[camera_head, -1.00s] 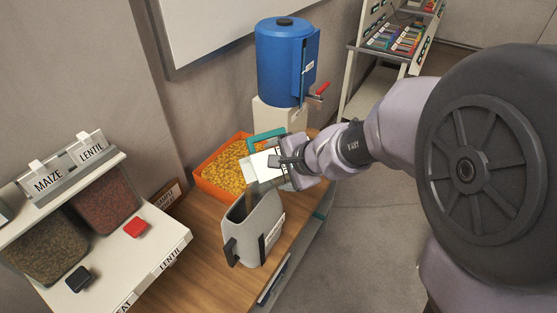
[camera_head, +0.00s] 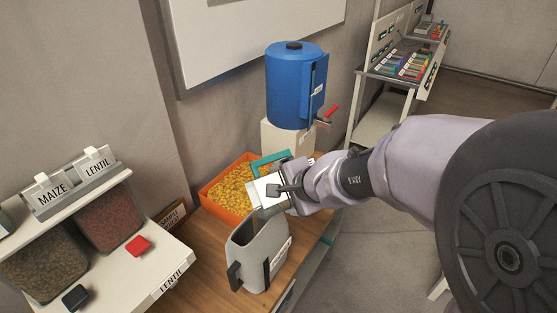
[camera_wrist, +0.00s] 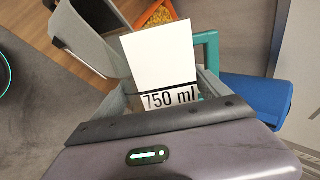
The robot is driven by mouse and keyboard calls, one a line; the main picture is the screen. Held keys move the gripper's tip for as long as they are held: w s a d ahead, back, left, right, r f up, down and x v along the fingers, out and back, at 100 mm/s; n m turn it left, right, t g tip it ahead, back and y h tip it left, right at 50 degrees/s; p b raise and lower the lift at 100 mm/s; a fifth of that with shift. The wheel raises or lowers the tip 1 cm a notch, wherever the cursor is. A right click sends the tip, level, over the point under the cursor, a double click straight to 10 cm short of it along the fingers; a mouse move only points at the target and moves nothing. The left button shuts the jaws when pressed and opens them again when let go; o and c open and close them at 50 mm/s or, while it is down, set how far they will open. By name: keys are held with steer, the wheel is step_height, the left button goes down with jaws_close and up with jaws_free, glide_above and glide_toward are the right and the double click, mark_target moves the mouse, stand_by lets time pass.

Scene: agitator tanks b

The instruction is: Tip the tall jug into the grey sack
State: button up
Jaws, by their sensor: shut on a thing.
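The tall jug is pale grey, with a white label reading 750 ml (camera_wrist: 160,75) and a teal handle (camera_wrist: 208,48). My gripper (camera_head: 276,190) is shut on the jug (camera_head: 268,206) and holds it, tilted, above the back rim of the grey sack. The grey sack (camera_head: 262,250) stands open on the wooden bench and has dark handles. It also shows at the upper left of the wrist view (camera_wrist: 88,38). The jug's mouth and contents are mostly hidden by my gripper and the label.
An orange bin (camera_head: 222,205) of yellow grains stands behind the sack. A blue tank (camera_head: 295,88) with a red-handled tap sits on a white stand at the back. A white shelf (camera_head: 135,275) with maize and lentil bins is at the left. Open floor lies right of the bench.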

steer(key=shift+a, duration=0.1)
steer(key=shift+s+a+r+t+h, duration=0.15)
steer(key=shift+a+r+t+h, duration=0.15)
steer(key=shift+h, duration=0.2)
steer(key=shift+n, duration=0.3)
steer(key=shift+s+a+r+h+b, duration=0.15)
steer(key=shift+a+r+h+b, duration=0.15)
steer(key=shift+s+a+r+n+t+h, duration=0.15)
steer(key=shift+a+r+n+t+h, duration=0.1)
steer(key=shift+a+n+t+h, duration=0.2)
steer(key=shift+d, duration=0.15)
steer(key=shift+s+a+r+n+h, duration=0.15)
steer(key=shift+s+a+n+h, duration=0.1)
steer(key=shift+a+h, duration=0.15)
